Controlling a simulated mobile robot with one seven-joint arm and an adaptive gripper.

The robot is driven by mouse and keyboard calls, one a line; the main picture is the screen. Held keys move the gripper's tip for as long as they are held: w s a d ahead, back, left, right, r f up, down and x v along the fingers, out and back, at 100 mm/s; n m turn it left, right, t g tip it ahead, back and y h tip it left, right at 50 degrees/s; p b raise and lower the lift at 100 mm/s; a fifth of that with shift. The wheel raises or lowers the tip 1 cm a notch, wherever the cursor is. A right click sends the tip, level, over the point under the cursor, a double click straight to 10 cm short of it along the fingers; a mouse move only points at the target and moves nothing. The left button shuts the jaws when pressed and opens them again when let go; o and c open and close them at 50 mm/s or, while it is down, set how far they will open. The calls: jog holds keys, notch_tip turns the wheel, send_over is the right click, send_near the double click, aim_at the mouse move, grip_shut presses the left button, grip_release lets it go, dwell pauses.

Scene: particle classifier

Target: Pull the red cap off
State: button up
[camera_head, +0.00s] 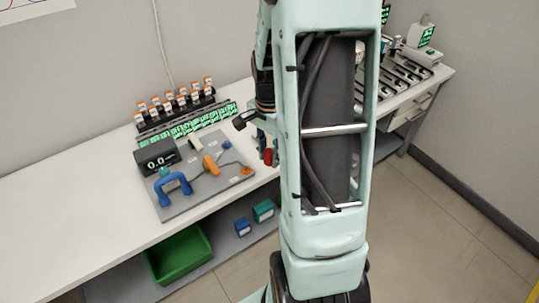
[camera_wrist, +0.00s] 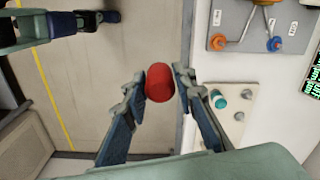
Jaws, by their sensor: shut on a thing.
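The red cap (camera_wrist: 159,82) is between the two fingertips of my gripper (camera_wrist: 160,84) in the wrist view, and the fingers are shut on it. It hangs over the floor beside the table edge, apart from the pale panel (camera_wrist: 240,118) on the table. In the head view the red cap (camera_head: 268,157) shows small beside my arm, near the table's front edge. My arm hides most of the gripper and the table behind it. The panel carries a teal cap (camera_wrist: 219,101) and small metal parts.
A grey board (camera_head: 208,199) holds a blue handle (camera_head: 173,184), an orange handle (camera_head: 211,165) and a black display box (camera_head: 157,159). A rack of orange-capped bottles (camera_head: 182,107) stands behind. A green bin (camera_head: 180,259) is on the lower shelf. The left tabletop (camera_head: 70,205) is clear.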

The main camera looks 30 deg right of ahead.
jog(key=shift+r, duration=0.1)
jog(key=shift+r, duration=1.4)
